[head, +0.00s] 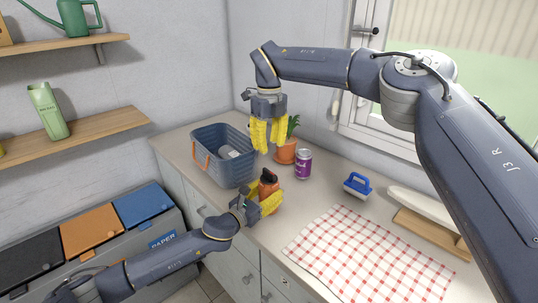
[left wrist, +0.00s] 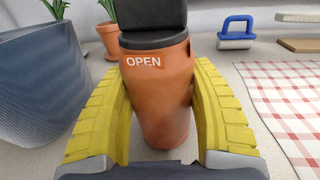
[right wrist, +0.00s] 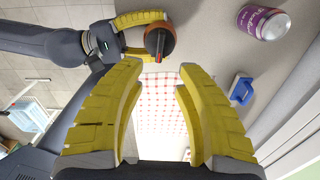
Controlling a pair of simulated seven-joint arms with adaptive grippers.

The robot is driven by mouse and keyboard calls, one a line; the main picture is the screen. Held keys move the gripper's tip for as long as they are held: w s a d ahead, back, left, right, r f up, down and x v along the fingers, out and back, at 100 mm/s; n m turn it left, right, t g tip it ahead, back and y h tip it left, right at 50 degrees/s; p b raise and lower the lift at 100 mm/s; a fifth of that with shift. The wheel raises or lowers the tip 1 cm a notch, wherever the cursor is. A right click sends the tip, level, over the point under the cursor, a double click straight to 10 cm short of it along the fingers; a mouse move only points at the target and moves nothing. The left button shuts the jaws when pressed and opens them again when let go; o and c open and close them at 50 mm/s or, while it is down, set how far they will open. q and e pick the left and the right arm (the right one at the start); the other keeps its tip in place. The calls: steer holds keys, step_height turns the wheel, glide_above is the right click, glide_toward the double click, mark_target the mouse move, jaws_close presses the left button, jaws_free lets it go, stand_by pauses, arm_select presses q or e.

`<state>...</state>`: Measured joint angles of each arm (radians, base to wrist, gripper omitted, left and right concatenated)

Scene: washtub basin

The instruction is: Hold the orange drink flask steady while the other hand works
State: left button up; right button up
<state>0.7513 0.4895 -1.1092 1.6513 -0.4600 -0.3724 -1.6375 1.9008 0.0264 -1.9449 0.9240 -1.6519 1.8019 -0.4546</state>
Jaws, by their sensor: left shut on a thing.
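The orange drink flask (head: 268,185) with a dark lid stands upright on the counter, to the right of the blue basket. My left gripper (head: 262,203) has its yellow fingers around the flask's body and is shut on it. In the left wrist view the flask (left wrist: 160,90) fills the space between the fingers, with the word OPEN near its top. My right gripper (head: 262,135) hangs above the counter behind the flask, fingers down. In the right wrist view its fingers (right wrist: 160,85) are apart with nothing between them, and the flask lid (right wrist: 160,40) shows beyond them.
A blue basket (head: 206,172) with orange handles stands left of the flask. A potted plant (head: 286,152), a purple can (head: 303,163) and a blue-handled brush (head: 357,185) stand behind and right. A checked cloth (head: 365,255) lies at front right. A cutting board (head: 432,232) lies near the window.

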steer(key=shift+r, duration=0.65)
arm_select(q)
steer(key=o, duration=1.1)
steer(key=shift+o, duration=0.2)
